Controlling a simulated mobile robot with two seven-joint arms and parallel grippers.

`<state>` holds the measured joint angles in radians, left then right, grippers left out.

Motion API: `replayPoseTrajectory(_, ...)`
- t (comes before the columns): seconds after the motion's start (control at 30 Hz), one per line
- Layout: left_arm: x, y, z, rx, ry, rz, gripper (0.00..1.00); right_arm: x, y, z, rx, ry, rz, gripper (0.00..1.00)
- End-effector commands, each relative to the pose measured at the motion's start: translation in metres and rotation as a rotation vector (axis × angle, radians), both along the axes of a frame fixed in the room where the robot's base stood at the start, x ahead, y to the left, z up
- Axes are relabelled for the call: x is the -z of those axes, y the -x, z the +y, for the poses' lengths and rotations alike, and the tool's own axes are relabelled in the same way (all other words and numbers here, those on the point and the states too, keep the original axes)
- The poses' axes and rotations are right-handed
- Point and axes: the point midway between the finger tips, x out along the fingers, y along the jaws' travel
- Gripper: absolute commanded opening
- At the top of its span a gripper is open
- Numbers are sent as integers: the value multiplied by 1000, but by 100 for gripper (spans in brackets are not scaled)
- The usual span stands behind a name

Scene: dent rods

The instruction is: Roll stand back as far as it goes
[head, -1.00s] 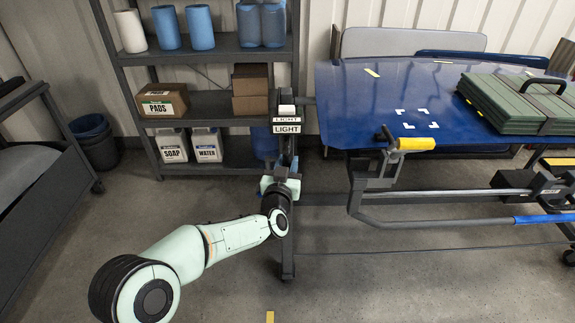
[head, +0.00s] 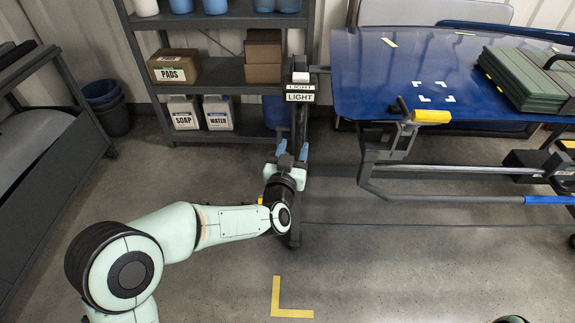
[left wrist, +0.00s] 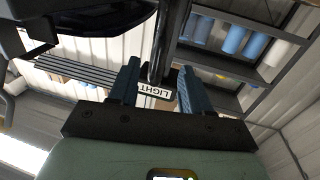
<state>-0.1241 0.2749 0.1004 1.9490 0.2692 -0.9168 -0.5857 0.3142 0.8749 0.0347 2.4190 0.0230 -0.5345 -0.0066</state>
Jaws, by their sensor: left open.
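The stand is a dark upright post (head: 299,122) with white LIGHT labels (head: 300,97) near its top, just left of the blue panel. My left gripper (head: 292,152) is at the post's lower part, with its blue fingers pointing up and away from me. It is open. In the left wrist view, the post (left wrist: 164,45) and a LIGHT label (left wrist: 154,90) appear between the two fingers of the left gripper (left wrist: 158,85). I cannot tell whether the fingers touch the post. The stand's foot is partly hidden behind my arm. My right gripper is out of view.
A shelf rack (head: 218,93) with boxes and jugs stands behind the post. A large blue panel (head: 390,75) on a railed frame is at the right. A yellow L mark (head: 278,300) is on the floor. Bare floor lies in front; a bin (head: 107,105) is at the left.

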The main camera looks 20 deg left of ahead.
Motion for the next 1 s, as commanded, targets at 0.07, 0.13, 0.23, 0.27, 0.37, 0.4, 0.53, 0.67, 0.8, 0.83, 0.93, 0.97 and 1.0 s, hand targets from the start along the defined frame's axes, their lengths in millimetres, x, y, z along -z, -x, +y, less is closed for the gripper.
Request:
replayPoseTrajectory(0.07,-1,18,-2,1,-1,1,48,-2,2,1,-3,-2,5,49)
replayPoseTrajectory(0.13,-1,31,-3,1,-1,1,48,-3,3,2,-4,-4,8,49)
replayPoseTrajectory(0.23,0,46,-4,1,-1,1,48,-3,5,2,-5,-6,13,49)
replayPoseTrajectory(0.27,0,50,-4,0,-1,1,48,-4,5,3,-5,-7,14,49)
replayPoseTrajectory(0.37,0,59,-5,0,0,1,48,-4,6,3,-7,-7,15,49)
replayPoseTrajectory(0.4,0,61,-5,0,0,1,48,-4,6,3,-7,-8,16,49)
replayPoseTrajectory(0.53,0,65,-5,-1,0,1,48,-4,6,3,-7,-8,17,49)
replayPoseTrajectory(0.67,0,65,-5,-1,0,1,48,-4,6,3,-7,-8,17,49)
replayPoseTrajectory(0.8,0,64,-5,-1,0,1,48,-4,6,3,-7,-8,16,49)
replayPoseTrajectory(0.83,0,64,-5,-1,0,1,48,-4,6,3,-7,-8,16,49)
replayPoseTrajectory(0.93,0,64,-5,-1,0,1,48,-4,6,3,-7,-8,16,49)
replayPoseTrajectory(0.97,0,64,-5,-1,0,1,48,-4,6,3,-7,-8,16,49)
replayPoseTrajectory(1.0,1,64,-5,-1,0,1,48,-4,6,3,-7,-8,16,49)
